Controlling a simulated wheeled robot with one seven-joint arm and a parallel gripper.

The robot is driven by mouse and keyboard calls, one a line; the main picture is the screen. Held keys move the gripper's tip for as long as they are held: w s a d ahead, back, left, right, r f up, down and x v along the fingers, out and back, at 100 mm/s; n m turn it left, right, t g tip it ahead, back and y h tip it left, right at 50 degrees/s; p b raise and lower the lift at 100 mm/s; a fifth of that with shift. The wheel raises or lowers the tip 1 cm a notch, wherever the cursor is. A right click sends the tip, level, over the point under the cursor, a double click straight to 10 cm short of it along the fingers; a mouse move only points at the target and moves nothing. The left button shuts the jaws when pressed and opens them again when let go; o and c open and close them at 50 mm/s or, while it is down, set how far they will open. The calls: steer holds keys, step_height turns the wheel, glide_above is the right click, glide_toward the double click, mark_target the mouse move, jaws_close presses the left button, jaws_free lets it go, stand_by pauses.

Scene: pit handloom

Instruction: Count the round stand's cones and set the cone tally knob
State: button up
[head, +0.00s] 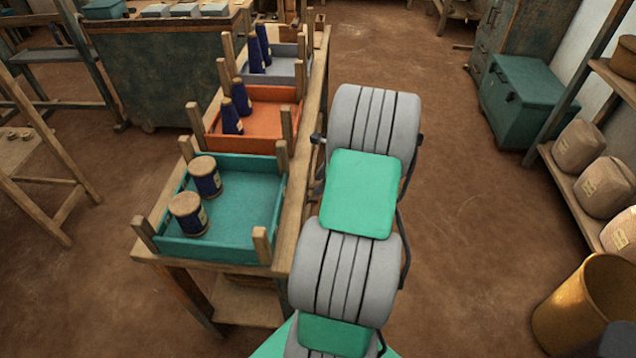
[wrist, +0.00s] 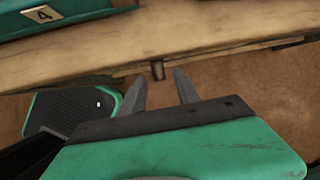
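My gripper (wrist: 160,92) shows in the wrist view with its two dark fingers apart and nothing held between them. A small dark peg (wrist: 158,71) stands out from a wooden edge (wrist: 100,52) just beyond the fingertips; I cannot tell whether it is a knob. In the head view my arm hides the gripper. Two dark blue cones (head: 236,108) stand in an orange tray, and two more (head: 260,50) stand in a grey tray behind it. I cannot make out a round stand or a marked tally knob in either view.
The wooden bench (head: 302,185) also bears a teal tray (head: 245,195) with two blue spools (head: 196,195). A teal chest (head: 525,100), shelved sacks (head: 600,185) and a yellow bin (head: 575,310) stand right. Open floor lies between.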

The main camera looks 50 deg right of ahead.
steer(key=shift+w+a+f, duration=0.1)
steer(key=shift+w+f, duration=0.05)
steer(key=shift+f, duration=0.25)
jaws_close()
steer(key=shift+w, duration=0.1)
stand_by(1.1)
